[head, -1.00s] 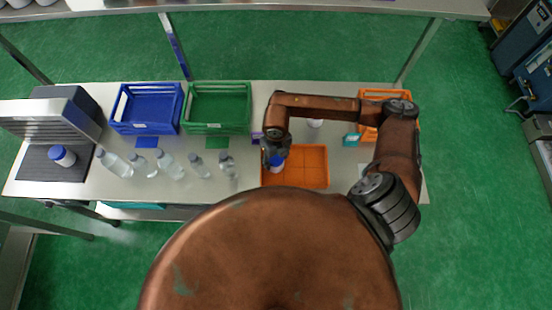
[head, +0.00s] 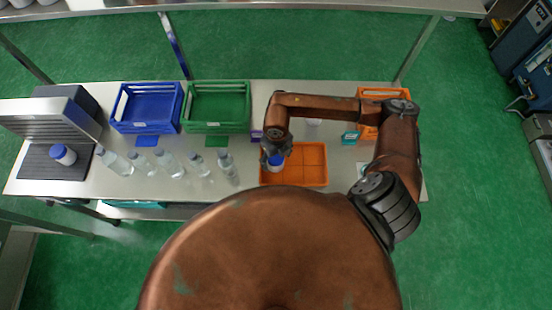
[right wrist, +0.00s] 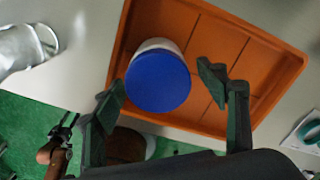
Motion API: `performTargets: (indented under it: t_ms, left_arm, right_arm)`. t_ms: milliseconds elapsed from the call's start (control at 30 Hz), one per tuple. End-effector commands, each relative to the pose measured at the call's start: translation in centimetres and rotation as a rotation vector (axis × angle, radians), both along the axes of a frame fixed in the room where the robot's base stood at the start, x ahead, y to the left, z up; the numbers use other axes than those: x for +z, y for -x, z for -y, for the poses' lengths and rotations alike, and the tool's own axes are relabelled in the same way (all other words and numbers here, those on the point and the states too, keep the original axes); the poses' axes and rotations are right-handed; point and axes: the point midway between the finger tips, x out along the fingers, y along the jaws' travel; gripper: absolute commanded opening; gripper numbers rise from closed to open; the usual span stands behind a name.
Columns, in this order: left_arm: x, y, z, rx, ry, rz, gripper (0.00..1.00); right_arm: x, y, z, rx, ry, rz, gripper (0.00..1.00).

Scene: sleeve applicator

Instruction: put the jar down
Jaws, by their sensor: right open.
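A white jar with a blue lid (head: 276,160) stands upright in the left part of the orange tray (head: 307,165). In the right wrist view the jar's lid (right wrist: 158,82) covers most of its white body, and the tray (right wrist: 268,70) lies around it. My right gripper (right wrist: 165,90) is open, with one finger on each side of the lid and a gap visible at the right finger. In the head view the right gripper (head: 273,152) partly hides the jar. My left gripper (right wrist: 62,131) shows small at the lower left of the right wrist view; its jaw state is unclear.
Another blue-lidded jar (head: 62,154) is on the dark plate at far left. An orange crate (head: 366,132) stands at back right.

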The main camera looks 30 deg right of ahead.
Motion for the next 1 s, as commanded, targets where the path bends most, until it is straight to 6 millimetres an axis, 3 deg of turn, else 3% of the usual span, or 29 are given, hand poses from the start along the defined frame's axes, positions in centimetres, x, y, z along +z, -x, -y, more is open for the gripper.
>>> performTargets:
  t_ms: [400,600,1000]
  left_arm:
    - [-1.3,0.2,0.0,0.0,0.0,-0.003,0.4]
    - [-1.7,0.7,0.0,0.001,0.0,-0.009,0.4]
    - [-1.8,0.7,0.0,0.001,0.0,-0.01,0.4]
  right_arm:
    - [7.9,-0.2,0.0,0.001,0.0,0.006,0.67]
    - [10.9,-0.1,0.0,0.0,0.001,0.003,0.67]
    - [12.0,0.0,0.0,0.0,-0.001,0.001,0.67]
